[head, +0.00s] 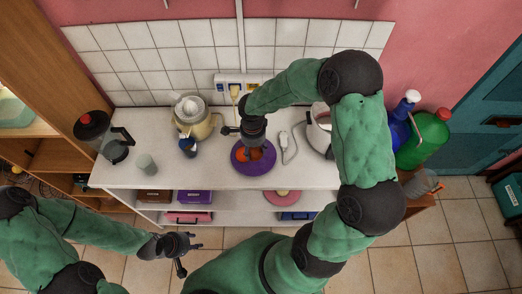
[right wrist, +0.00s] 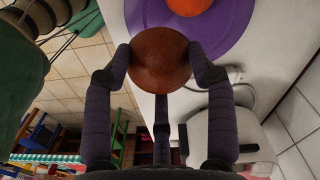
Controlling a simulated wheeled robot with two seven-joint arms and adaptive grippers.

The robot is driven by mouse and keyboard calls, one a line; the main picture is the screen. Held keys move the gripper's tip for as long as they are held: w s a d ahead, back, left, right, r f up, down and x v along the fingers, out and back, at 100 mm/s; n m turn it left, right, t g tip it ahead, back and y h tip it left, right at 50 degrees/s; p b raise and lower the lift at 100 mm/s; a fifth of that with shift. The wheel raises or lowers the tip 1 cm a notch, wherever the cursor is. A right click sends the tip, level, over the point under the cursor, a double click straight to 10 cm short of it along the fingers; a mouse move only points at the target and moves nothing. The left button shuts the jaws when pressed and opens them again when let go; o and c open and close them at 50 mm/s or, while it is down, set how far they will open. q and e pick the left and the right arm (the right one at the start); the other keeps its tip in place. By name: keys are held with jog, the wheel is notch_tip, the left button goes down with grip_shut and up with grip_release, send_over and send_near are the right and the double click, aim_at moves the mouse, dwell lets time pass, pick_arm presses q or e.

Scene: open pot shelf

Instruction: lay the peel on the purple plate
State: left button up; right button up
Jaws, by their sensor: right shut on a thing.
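The purple plate (head: 240,165) lies on the white counter below my right gripper (head: 254,150). Its rim also shows at the top of the right wrist view (right wrist: 232,30). My right gripper (right wrist: 160,62) is shut on a rounded, brown-orange thing that I take to be the peel (right wrist: 160,72). A bright orange thing (right wrist: 190,5) lies on the plate. My left gripper (head: 190,258) is open and empty, in front of the shelf.
A yellow juicer (head: 192,120), a dark blue cup (head: 188,147), a grey cup (head: 147,164) and a coffee pot (head: 116,150) stand left of the plate. A white corded device (head: 284,139) lies to its right. Blue (head: 398,125) and green (head: 424,140) bottles stand far right.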

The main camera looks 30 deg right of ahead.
jog(key=d+f, duration=0.1)
jog(key=f, duration=0.1)
jog(key=w+d+f, duration=0.1)
jog(key=d+f, duration=0.1)
jog(key=w+d+f, duration=0.1)
jog(key=f, duration=0.1)
jog(key=shift+w+d, duration=0.15)
jog(key=shift+d, duration=0.1)
jog(key=shift+f, duration=1.5)
jog(key=shift+f, duration=0.1)
jog(key=o, duration=1.1)
jog(key=shift+c, duration=0.2)
notch_tip(320, 180, up, 12)
